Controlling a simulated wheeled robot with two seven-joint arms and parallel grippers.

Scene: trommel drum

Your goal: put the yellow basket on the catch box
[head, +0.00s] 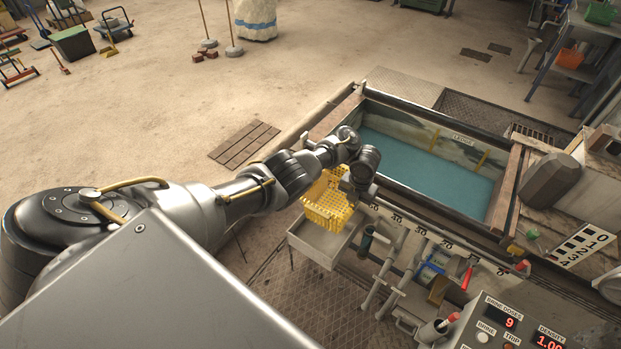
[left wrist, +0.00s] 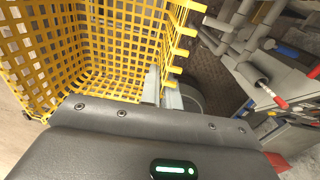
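The yellow basket (head: 326,208), an open lattice, is at the end of my left arm in the head view. It also fills the upper left of the left wrist view (left wrist: 95,45). My left gripper (head: 350,187) is at the basket's right side. Its fingers (left wrist: 162,92) are close together with the basket's wall between them. The grey catch box (head: 318,246) is directly below the basket, which covers its back part. I cannot tell whether the basket touches it. My right gripper is not in view.
A tank of blue-green liquid (head: 430,160) lies behind and right of the basket. Grey pipes (head: 392,275) with red and blue handles stand close to the right. A control panel (head: 510,325) is at the lower right. Open floor (head: 190,110) is at the left.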

